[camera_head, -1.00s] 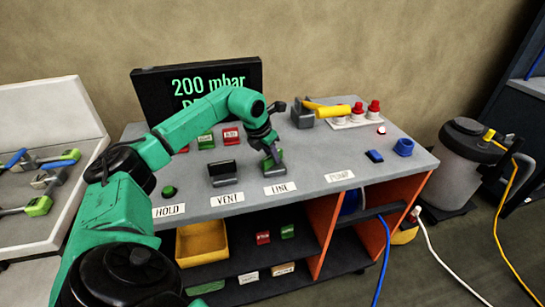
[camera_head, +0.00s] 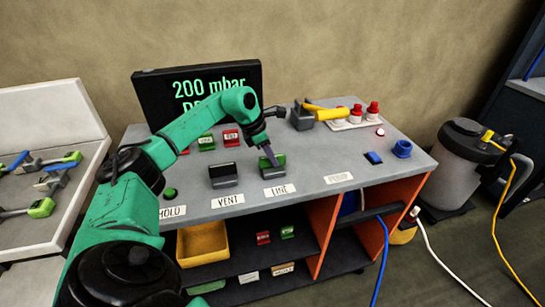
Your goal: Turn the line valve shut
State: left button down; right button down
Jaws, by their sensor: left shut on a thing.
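The line valve (camera_head: 272,172) is a grey block with a green part on top, standing behind the LINE label (camera_head: 279,190) on the bench. My left gripper (camera_head: 269,157) reaches down onto it from above and is shut on its green handle. The fingers hide part of the handle, so its exact angle is hard to tell. The dark display (camera_head: 195,92) behind reads 200 mbar, with its lower line partly hidden by my left arm. My right gripper is out of view.
The vent block (camera_head: 223,175) stands just left of the line valve. A green button (camera_head: 170,193) is by the HOLD label.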

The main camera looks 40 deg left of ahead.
pick_arm(q)
jog(key=shift+r, duration=0.1)
jog(key=c, duration=0.8)
grip_release()
jog(key=shift+s+a+r, duration=0.1)
jog(key=shift+a+r, duration=0.05)
jog(key=shift+r, duration=0.25)
jog(key=v, duration=1.3)
jog(key=shift+s+a+r+b, duration=0.1)
jog(key=shift+s+r+b, duration=0.15)
jog(key=shift+r+b, duration=0.05)
